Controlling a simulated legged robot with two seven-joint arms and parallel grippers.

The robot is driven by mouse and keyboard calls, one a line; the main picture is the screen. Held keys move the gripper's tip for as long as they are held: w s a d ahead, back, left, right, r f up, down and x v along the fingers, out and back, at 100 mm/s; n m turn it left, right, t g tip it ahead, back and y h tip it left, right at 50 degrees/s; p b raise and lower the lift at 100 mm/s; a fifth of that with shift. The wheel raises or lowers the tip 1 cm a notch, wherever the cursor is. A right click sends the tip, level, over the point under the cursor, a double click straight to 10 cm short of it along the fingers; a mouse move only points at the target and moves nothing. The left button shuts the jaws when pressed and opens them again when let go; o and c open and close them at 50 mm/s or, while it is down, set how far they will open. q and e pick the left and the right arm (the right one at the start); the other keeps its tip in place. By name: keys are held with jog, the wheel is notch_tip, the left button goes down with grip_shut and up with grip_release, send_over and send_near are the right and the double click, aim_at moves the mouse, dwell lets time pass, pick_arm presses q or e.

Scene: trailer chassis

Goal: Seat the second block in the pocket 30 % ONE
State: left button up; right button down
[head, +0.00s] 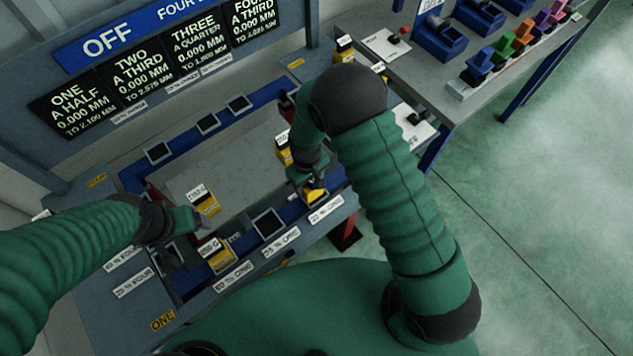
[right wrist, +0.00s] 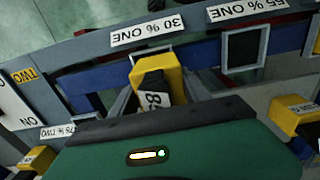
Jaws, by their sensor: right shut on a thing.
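A yellow block with a dark top and a white label (right wrist: 157,76) is between the fingers of my right gripper (head: 308,184), which is shut on it. In the head view this block (head: 315,196) is at the front rail, just behind the "30 % ONE" label (head: 326,210). In the right wrist view that label (right wrist: 147,31) is right beside the block. The pocket there is mostly hidden, and I cannot tell how deep the block sits. My left gripper (head: 187,221) is at the left, near a yellow block (head: 206,204); its fingers are unclear.
Another yellow block (head: 221,262) stands at the front rail behind the "80 % ONE" label (head: 235,276). The square pocket between (head: 268,223) is empty; it also shows in the right wrist view (right wrist: 245,48). More yellow blocks (head: 283,150) stand at the right end. The grey deck (head: 220,165) is mostly clear.

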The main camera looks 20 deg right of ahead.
jog(key=shift+w+d+f, duration=0.1)
jog(key=shift+w+d, duration=0.1)
jog(key=shift+d, duration=0.6)
jog(key=shift+s, duration=0.15)
jog(key=shift+a, duration=1.05)
jog(key=shift+d, duration=0.5)
pick_arm(q)
jog(key=shift+w+d+r, duration=0.1)
jog(key=shift+d, duration=0.35)
jog(key=shift+w+d+r, duration=0.1)
jog(key=shift+d, duration=0.3)
jog(key=shift+a, duration=0.1)
